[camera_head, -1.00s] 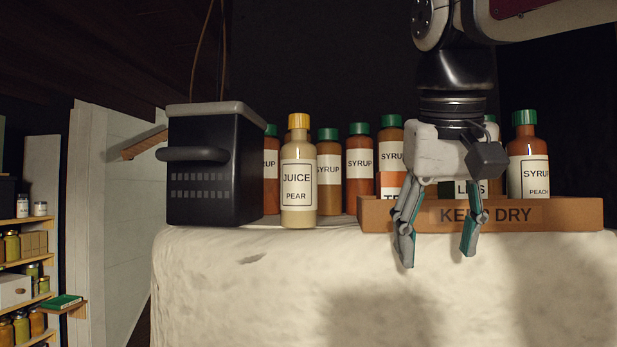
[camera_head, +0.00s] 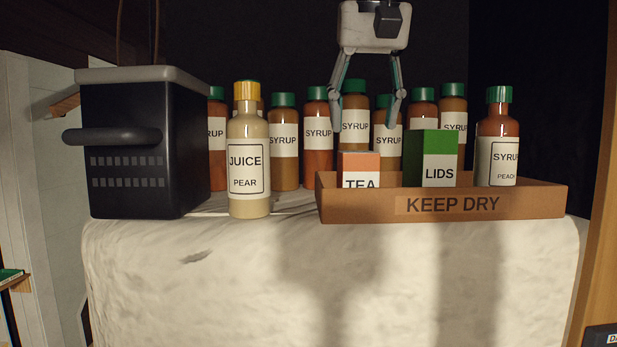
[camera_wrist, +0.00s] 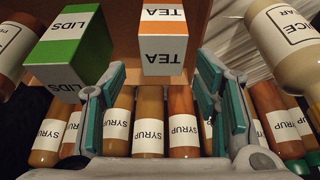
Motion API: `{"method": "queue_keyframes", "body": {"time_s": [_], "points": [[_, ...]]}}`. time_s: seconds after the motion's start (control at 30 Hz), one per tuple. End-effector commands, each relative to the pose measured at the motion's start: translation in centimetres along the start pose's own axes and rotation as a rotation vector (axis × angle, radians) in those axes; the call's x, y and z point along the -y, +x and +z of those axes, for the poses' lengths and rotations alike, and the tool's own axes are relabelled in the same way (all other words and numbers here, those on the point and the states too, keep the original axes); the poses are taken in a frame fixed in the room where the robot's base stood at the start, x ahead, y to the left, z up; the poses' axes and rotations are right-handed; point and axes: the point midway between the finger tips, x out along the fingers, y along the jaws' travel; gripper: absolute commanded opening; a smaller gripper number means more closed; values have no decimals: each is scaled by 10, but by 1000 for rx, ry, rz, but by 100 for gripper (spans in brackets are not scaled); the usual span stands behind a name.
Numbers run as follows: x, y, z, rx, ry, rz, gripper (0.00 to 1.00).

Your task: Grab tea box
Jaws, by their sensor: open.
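The tea box (camera_head: 361,162) is small, orange and white with a TEA label. It stands near the left end of a brown KEEP DRY tray (camera_head: 543,202), whose front wall hides its lower part. In the wrist view the tea box (camera_wrist: 164,45) appears upside down, beyond and between the fingertips. My gripper (camera_head: 366,122) is open and empty, pointing down above the tea box in the head view. No contact with the box shows.
A green-and-white LIDS box (camera_head: 433,148) stands right of the tea box, and a peach syrup bottle (camera_head: 498,140) farther right. Several syrup bottles (camera_head: 284,145) line the back. A pear juice bottle (camera_head: 248,150) and a black container (camera_head: 145,140) stand left.

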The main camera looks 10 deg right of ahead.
Motion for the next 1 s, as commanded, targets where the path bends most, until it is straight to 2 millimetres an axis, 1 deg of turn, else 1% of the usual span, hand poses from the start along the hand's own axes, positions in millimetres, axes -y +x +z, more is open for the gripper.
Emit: {"method": "queue_keyframes", "body": {"time_s": [0.03,0.1,0.3,0.57,0.8,0.9,1.0], "points": [[-1,9,1,3,1,2,56],[0,21,1,3,0,2,56],[0,50,1,2,0,1,56],[0,67,1,2,0,1,56],[3,100,1,3,0,1,56],[3,109,1,1,0,0,56],[4,113,0,-1,0,0,56]]}}
